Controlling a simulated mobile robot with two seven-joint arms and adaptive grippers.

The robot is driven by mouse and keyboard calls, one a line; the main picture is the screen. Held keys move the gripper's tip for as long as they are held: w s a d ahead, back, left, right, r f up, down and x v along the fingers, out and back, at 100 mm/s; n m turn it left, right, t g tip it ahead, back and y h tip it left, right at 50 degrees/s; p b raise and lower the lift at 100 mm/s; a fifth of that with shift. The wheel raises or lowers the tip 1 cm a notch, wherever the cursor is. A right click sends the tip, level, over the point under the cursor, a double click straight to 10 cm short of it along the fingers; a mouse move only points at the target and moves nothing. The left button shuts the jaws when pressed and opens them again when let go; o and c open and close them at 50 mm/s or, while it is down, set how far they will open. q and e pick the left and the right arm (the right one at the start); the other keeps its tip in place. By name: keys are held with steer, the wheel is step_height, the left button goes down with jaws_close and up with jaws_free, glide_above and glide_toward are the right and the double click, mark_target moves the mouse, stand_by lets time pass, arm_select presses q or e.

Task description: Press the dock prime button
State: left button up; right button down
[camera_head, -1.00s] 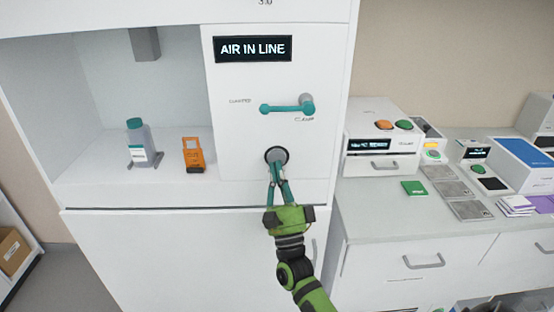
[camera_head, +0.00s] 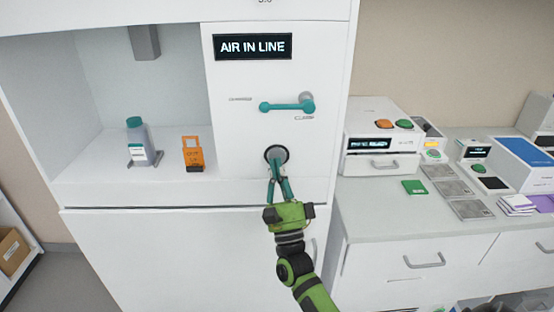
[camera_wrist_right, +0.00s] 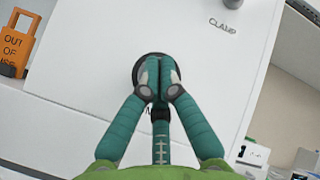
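The round dark prime button (camera_head: 276,154) with a grey ring sits low on the white dock panel (camera_head: 235,130). My right gripper (camera_head: 276,166) is in front of it, fingertips at the button's lower part. In the right wrist view my gripper (camera_wrist_right: 158,72) has its teal fingers together and empty, covering most of the button's dark disc (camera_wrist_right: 139,68). I cannot tell whether the tips touch it. A black display (camera_head: 252,48) above reads "AIR IN LINE". A teal lever (camera_head: 285,107) lies horizontal with its end near the "CLAMP" label. My left gripper is not in view.
A bottle with teal cap (camera_head: 140,145) and an orange "out of use" tag (camera_head: 193,154) stand in the open bay at left. A counter (camera_head: 385,215) at right holds a white device (camera_head: 382,140) and several small items.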

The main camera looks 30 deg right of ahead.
steer(key=shift+w+d+b, duration=0.3)
steer(key=shift+w, duration=0.2)
stand_by(0.8)
steer(key=shift+s+a, duration=0.1)
steer(key=shift+s, duration=0.05)
steer(key=shift+s+a+p, duration=0.3)
steer(key=shift+s+a, duration=0.05)
steer(key=shift+s, duration=0.3)
steer(key=s+a, duration=0.1)
steer(key=s+p, duration=0.1)
steer(key=s, duration=0.1)
steer(key=s+a, duration=0.1)
steer(key=shift+s+a, duration=0.15)
steer(key=shift+a, duration=0.2)
stand_by(0.8)
